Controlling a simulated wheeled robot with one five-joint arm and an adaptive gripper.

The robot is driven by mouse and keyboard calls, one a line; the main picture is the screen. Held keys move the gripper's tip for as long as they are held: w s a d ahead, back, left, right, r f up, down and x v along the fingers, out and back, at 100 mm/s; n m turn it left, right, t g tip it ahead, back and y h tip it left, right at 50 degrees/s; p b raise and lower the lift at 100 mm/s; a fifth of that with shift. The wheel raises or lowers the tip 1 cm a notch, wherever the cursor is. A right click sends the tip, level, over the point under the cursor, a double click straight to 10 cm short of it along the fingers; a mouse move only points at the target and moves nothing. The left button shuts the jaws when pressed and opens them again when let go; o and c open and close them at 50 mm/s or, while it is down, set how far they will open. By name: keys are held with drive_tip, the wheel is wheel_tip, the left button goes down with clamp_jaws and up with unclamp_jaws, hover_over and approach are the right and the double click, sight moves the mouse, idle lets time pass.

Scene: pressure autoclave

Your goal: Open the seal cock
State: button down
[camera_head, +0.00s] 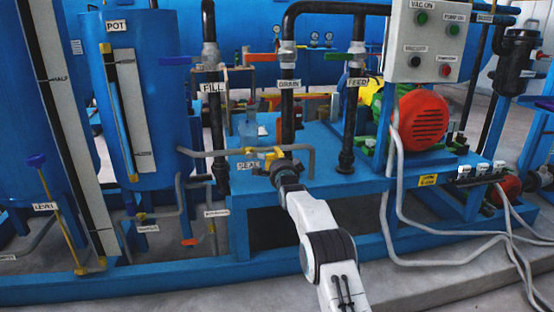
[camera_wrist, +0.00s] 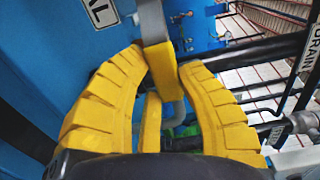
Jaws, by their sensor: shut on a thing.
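The seal cock is on the grey pipe beside the "SEAL" label (camera_head: 249,165), at the front edge of the blue frame. In the wrist view, its yellow lever (camera_wrist: 162,68) sits between my gripper's (camera_wrist: 166,60) two ribbed yellow fingers, under a grey bar (camera_wrist: 151,18). My gripper (camera_head: 264,158) is shut on this lever. In the head view, the gripper hides most of the cock, so its exact angle is hard to tell. Part of the "SEAL" label (camera_wrist: 102,12) shows at the upper left of the wrist view.
Black drain pipe (camera_head: 288,105) and feed pipe (camera_head: 347,120) stand upright behind my gripper. The fill pipe (camera_head: 215,130) is to the left. A grey control box (camera_head: 425,45) and red motor (camera_head: 420,118) are to the right. Grey floor in front has loose cables (camera_head: 455,245).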

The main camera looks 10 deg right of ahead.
drive_tip(key=shift+a, duration=0.1)
idle(0.4)
drive_tip(key=c, duration=0.8)
unclamp_jaws()
drive_tip(key=shift+f, duration=0.1)
drive_tip(key=shift+s, duration=0.1)
drive_tip(key=shift+s, duration=5.85)
drive_tip(key=s+r+n+g+p, duration=0.6)
drive_tip(key=s+r+n+p, duration=0.2)
drive_tip(key=s+r+p, duration=1)
drive_tip(key=s+r+n+g+p, duration=0.3)
drive_tip(key=s+p, duration=0.3)
drive_tip(key=s, duration=0.5)
drive_tip(key=s+r+n+g+p, duration=0.2)
drive_tip(key=s+r+p, duration=0.3)
drive_tip(key=s, duration=0.6)
drive_tip(key=s+r+n+g+p, duration=0.3)
drive_tip(key=s+r+n+p, duration=0.2)
drive_tip(key=s, duration=0.7)
drive_tip(key=shift+a+g+p, duration=0.3)
drive_tip(key=shift+a+p, duration=0.05)
drive_tip(key=shift+p, duration=0.85)
